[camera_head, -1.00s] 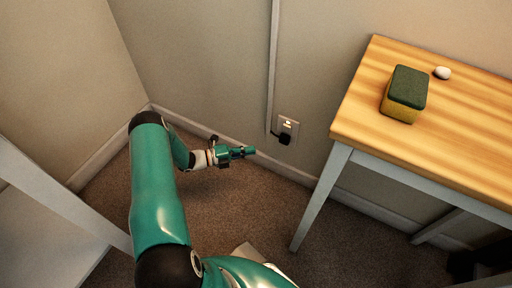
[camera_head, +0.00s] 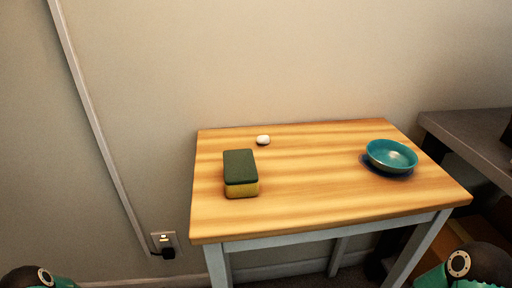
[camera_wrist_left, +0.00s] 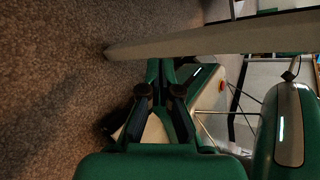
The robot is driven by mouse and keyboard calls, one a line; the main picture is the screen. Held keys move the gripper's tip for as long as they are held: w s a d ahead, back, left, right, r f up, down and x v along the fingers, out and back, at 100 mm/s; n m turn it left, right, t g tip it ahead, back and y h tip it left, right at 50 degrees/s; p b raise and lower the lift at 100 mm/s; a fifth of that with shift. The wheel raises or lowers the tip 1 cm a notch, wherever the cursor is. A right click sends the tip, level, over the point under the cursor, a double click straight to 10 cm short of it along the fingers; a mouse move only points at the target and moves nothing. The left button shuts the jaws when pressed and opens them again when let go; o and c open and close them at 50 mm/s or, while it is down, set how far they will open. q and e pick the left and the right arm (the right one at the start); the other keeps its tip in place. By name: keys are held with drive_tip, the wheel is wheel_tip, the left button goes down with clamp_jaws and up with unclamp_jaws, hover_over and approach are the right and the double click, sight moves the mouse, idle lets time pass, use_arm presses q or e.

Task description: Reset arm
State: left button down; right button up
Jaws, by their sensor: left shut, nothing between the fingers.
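My left gripper (camera_wrist_left: 160,68) shows in the left wrist view, its two dark fingers together and nothing held between them. Carpet (camera_wrist_left: 60,80) lies on the left of that view, and a pale bar (camera_wrist_left: 220,35) crosses just beyond the fingertips; I cannot tell whether they touch. In the head view only small teal and black parts of my arms show at the bottom left and bottom right corners. Neither gripper shows in the head view.
A wooden table (camera_head: 310,205) stands against the wall, bearing a green and yellow sponge (camera_head: 240,172), a small white object (camera_head: 263,140) and a teal bowl (camera_head: 391,156). A plugged wall socket (camera_head: 164,243) is left of it. A grey counter (camera_head: 470,140) stands right.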

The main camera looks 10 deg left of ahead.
use_arm(q)
drive_tip(key=s+d+m+g+y, duration=0.55)
drive_tip(key=s+m, duration=0.35)
drive_tip(key=m, duration=0.9)
drive_tip(key=d+r+m+t+y, duration=0.25)
drive_tip(key=d+m, duration=0.25)
drive_tip(key=m, duration=0.8)
wheel_tip(320, 180, up, 36)
drive_tip(key=p, duration=3.5)
drive_tip(key=shift+m+t+h, duration=0.3)
drive_tip(key=shift+h, duration=0.1)
